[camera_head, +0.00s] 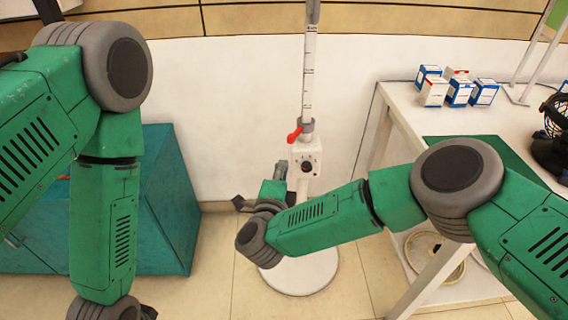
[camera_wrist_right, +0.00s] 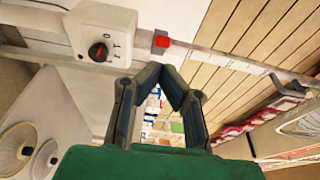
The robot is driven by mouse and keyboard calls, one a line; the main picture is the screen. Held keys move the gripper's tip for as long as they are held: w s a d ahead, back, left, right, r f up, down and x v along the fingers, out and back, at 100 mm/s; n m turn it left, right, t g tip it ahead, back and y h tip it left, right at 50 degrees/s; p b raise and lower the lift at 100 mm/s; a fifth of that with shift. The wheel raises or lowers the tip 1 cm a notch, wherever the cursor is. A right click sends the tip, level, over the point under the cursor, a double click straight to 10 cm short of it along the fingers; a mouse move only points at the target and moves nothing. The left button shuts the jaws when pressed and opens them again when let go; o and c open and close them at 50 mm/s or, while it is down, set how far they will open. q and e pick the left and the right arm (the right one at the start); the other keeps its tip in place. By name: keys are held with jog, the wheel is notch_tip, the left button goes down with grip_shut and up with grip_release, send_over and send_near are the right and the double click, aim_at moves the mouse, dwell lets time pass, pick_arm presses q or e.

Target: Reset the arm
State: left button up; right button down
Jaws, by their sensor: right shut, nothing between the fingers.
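My right arm (camera_head: 330,215) is green with grey joints and reaches in from the right to the middle of the head view. Its wrist is bent up in front of a white stand. My right gripper (camera_wrist_right: 164,72) shows in the right wrist view with its dark fingertips together and nothing between them. In the head view only a small dark part of it shows beside the wrist. My left arm (camera_head: 104,225) hangs down at the left of the head view. Its gripper is outside the picture.
A white stand (camera_head: 305,160) with a scaled pole, red lever and round base (camera_head: 305,275) is close to my right wrist. A white table (camera_head: 400,98) with several small boxes (camera_head: 458,90) and a black fan (camera_head: 555,120) is at right. A teal cabinet (camera_head: 165,200) is at left.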

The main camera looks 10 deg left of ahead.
jog(key=s+f+n+g+y, duration=0.3)
jog(key=s+f+n+y, duration=0.25)
jog(key=f+n, duration=0.2)
jog(key=s+d+f+n+g, duration=0.7)
jog(key=s+d+f+n, duration=0.15)
jog(key=s+d, duration=0.35)
pick_arm(q)
jog(key=shift+r, duration=0.3)
pick_arm(e)
jog(key=s+d+n+g+h, duration=0.3)
jog(key=s+d+g, duration=0.4)
jog(key=s+d, duration=1.3)
jog(key=d+h, duration=0.1)
jog(key=d, duration=0.3)
jog(key=shift+s+r, duration=0.15)
jog(key=shift+s, duration=0.1)
pick_arm(q)
jog(key=shift+a+f, duration=0.1)
jog(key=shift+a, duration=0.15)
pick_arm(e)
jog(key=shift+w+a+h, duration=0.15)
jog(key=shift+a+h, duration=0.1)
jog(key=shift+h, duration=0.1)
pick_arm(q)
jog(key=shift+d, duration=0.15)
pick_arm(e)
jog(key=shift+d, duration=0.15)
